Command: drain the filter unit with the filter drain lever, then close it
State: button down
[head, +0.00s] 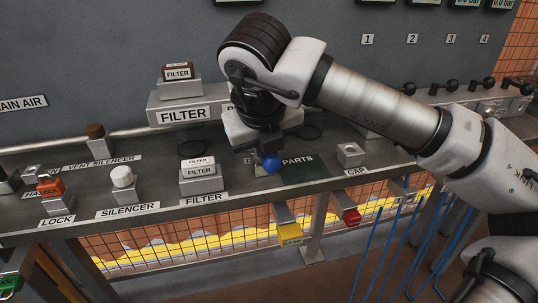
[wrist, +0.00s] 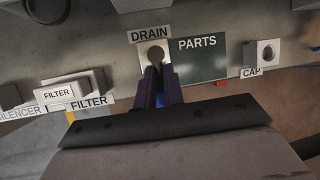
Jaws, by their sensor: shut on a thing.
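My gripper (head: 266,153) is shut on the filter drain lever, whose blue knob (head: 271,164) shows just below the fingers. In the wrist view, the dark fingers (wrist: 158,78) close around the lever, with a little blue between them. A round grey lever end (wrist: 156,53) shows beyond the fingertips, under the DRAIN label (wrist: 150,35). A grey shelf marked FILTER (head: 183,115) is at the back, partly hidden by my arm, with a brown-topped filter block (head: 179,85) on it. I cannot tell the drain's state.
A white stacked FILTER block (head: 202,177) stands left of the gripper. A dark green PARTS mat (head: 302,169) and a CAP block (head: 350,154) lie to the right. A white silencer (head: 122,177) and an orange-topped lock (head: 50,187) stand farther left. Yellow (head: 291,233) and red (head: 352,217) pieces hang at the front edge.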

jog(key=shift+s+f+m, duration=0.3)
jog(key=shift+m, duration=0.1)
jog(key=c, duration=1.4)
grip_release()
jog(key=shift+d+r, duration=0.1)
jog(key=shift+c, duration=0.2)
jog(key=shift+r, duration=0.15)
jog(key=shift+s+r, duration=0.1)
jog(key=shift+r, duration=0.25)
jog(key=p+v, duration=0.1)
jog(key=v, duration=1.2)
jog(key=shift+a+p, duration=0.3)
jog(key=shift+p, duration=0.1)
jog(key=shift+f, duration=0.1)
